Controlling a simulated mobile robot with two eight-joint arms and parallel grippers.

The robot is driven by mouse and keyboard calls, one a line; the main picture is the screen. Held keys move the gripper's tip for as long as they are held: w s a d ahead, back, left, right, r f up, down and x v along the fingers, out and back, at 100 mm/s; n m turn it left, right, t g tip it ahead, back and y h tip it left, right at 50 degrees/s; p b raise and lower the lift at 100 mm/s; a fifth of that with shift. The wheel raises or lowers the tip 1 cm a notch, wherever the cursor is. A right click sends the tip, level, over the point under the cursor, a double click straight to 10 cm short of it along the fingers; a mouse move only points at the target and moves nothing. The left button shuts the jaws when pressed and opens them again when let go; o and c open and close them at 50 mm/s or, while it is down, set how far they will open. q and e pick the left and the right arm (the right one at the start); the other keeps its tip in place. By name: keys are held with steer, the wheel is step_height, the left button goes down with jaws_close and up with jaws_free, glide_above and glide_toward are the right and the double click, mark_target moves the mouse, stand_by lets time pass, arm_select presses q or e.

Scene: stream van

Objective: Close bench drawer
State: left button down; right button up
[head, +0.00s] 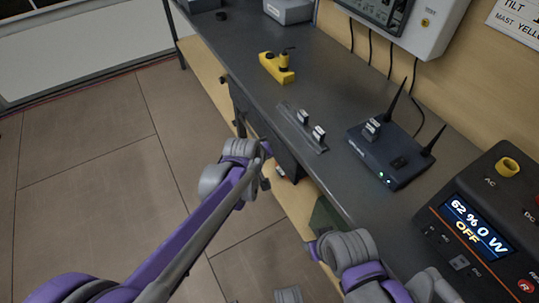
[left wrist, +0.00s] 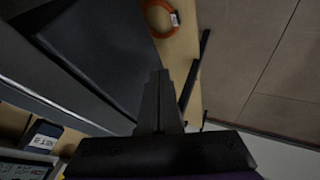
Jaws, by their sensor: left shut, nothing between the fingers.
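The bench (head: 300,90) has a dark top and runs from the upper left to the lower right. The dark drawer unit (head: 274,140) shows under its front edge in the head view, partly hidden by my left wrist; how far the drawer is out is hard to tell. My left gripper (head: 265,167) is at the drawer's front side, below the bench edge. In the left wrist view its fingers (left wrist: 157,100) are shut and empty, beside a large dark panel (left wrist: 95,50). Whether they touch it is unclear. My right gripper (head: 314,250) is low by the bench's front edge, its fingers mostly hidden.
On the bench are a yellow tool (head: 277,67), a strip with small connectors (head: 300,127), a router (head: 390,155) with antennas and a power unit (head: 485,225). A wooden lower shelf (head: 205,72) runs beneath. An orange cable coil (left wrist: 158,17) lies there. Open tiled floor (head: 85,150) is at left.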

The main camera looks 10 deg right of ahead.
arm_select(q)
steer(key=a+p+v, duration=0.1)
steer(key=p+v, duration=0.1)
steer(key=v, duration=0.8)
steer(key=shift+s+a, duration=0.25)
steer(key=shift+a, duration=0.05)
arm_select(e)
steer(key=r, duration=0.3)
steer(key=shift+s+a+r, duration=0.1)
steer(key=shift+s+a, duration=0.2)
steer(key=shift+a, duration=0.1)
arm_select(q)
steer(key=s+a+f+m+g+y+p, duration=0.1)
steer(key=s+a+f+y, duration=0.15)
steer(key=s+a, duration=1)
steer(key=s+a+f+m+y, duration=0.1)
steer(key=s+a+f+y, duration=0.15)
steer(key=s+a, duration=1)
steer(key=w+r+p, duration=0.3)
steer(key=r+p, duration=1.1)
steer(key=r, duration=0.2)
steer(key=shift+w+r+h+p, duration=0.2)
steer(key=shift+r+h+p, duration=0.05)
steer(key=shift+h+p, duration=0.15)
arm_select(e)
step_height(320, 180, up, 17)
steer(key=w, duration=0.2)
steer(key=shift+t, duration=0.4)
